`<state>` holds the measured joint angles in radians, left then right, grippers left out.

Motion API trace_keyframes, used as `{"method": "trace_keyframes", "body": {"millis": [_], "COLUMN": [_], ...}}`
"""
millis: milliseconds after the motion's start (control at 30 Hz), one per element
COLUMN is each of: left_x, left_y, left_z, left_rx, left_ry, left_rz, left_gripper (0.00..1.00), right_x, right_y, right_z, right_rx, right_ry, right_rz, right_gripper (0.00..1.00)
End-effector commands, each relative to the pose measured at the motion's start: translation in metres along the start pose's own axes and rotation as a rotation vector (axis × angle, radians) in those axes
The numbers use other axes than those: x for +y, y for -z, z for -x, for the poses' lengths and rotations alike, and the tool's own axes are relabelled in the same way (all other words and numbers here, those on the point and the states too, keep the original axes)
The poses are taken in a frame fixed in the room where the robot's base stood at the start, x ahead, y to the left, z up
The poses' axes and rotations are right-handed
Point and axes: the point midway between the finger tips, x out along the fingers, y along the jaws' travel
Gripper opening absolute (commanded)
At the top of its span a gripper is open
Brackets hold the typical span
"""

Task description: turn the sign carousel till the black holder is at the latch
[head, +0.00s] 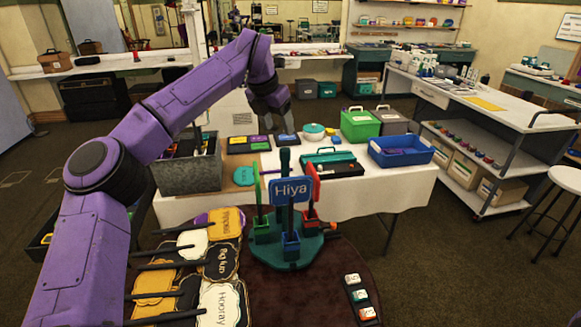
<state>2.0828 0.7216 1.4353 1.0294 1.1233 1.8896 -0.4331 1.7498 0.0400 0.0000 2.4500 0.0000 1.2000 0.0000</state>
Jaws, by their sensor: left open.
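The sign carousel (262,259) is a dark teal round base on the brown round table. A blue holder (291,245) with the blue "Hiya" sign (291,191) faces me. A green holder (262,229) is at its left and a red sign (314,183) at its right. A dark upright post (285,162) rises behind the blue sign. I cannot make out a black holder. A small orange piece (331,226) shows at the right edge; I cannot tell if it is the latch. My left gripper (272,118) is open, pointing down beyond the carousel, apart from it. My right gripper is out of view.
Several sign paddles (222,262) lie left of the carousel. A small dark tray (361,299) of buttons lies at its right. Behind, a white-clothed table (384,190) holds a grey bin (188,176), a green case (360,125) and a blue tray (401,155).

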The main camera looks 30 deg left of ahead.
Motion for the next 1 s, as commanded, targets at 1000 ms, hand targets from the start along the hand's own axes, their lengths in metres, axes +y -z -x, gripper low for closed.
{"method": "trace_keyframes", "body": {"millis": [1000], "left_x": [0.003], "left_y": [0.016], "left_z": [-0.138], "left_rx": [0.000], "left_ry": [-0.001], "left_rz": [0.006], "left_gripper": [0.60], "right_x": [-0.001], "right_y": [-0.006], "right_z": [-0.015], "right_rx": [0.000], "right_ry": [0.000], "right_rz": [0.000], "right_gripper": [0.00]}}
